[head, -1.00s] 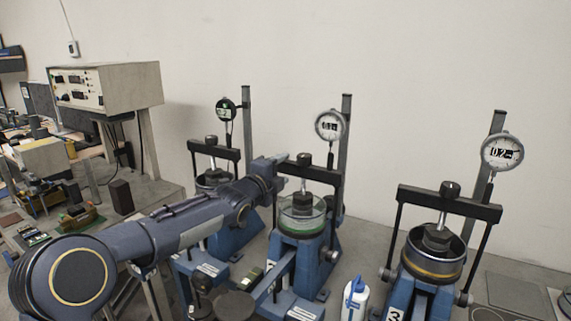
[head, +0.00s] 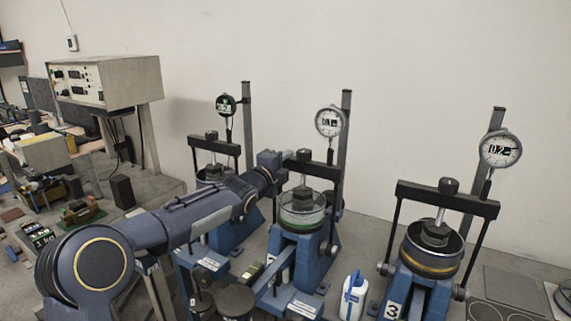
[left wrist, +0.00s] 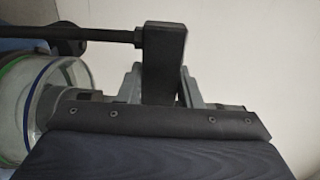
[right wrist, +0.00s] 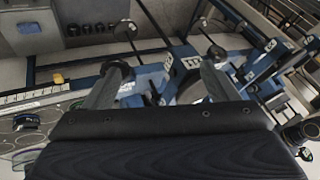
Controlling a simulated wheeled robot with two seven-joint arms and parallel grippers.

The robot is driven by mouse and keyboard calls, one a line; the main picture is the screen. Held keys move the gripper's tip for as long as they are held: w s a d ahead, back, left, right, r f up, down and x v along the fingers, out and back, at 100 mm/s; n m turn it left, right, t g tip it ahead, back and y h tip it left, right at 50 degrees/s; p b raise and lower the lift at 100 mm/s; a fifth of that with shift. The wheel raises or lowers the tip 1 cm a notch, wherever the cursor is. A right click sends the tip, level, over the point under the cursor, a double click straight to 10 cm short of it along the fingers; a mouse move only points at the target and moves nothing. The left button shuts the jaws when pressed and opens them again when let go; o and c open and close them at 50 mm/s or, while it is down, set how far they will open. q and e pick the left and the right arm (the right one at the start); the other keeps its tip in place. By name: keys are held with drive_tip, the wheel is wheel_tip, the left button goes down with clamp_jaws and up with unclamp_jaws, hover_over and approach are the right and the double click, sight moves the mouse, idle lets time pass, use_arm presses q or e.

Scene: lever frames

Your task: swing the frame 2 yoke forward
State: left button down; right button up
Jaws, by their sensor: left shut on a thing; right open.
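The frame 2 yoke (head: 318,170) is the black crossbar with side rods on the middle blue lever frame (head: 293,258). It stands over a clear cell (head: 302,222) with a green band. My left gripper (head: 274,164) is at the yoke's left end. In the left wrist view, the left gripper (left wrist: 160,85) is shut on the black yoke end (left wrist: 163,55), with a black rod (left wrist: 105,34) running left from it. The clear cell (left wrist: 60,95) is just left of the fingers. My right gripper (right wrist: 160,85) is open and empty.
Frame 3 (head: 425,265) stands to the right with its yoke upright; another lever frame (head: 213,185) stands to the left. Dial gauges (head: 331,121) sit on posts behind. A white bottle (head: 354,295) stands between the middle and right frames. A control box (head: 105,82) is at left.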

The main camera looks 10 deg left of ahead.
use_arm(q)
drive_tip(key=s+a+f+t+h+b, duration=0.1)
drive_tip(key=s+b, duration=0.5)
drive_tip(key=b, duration=0.9)
drive_tip(key=s+a+f+t+h+b, duration=0.1)
drive_tip(key=s+a+f+t+b, duration=0.2)
drive_tip(key=b, duration=1.1)
drive_tip(key=shift+s+a+f+t+b, duration=0.45)
drive_tip(key=shift+s+a, duration=0.2)
drive_tip(key=shift+s, duration=1.15)
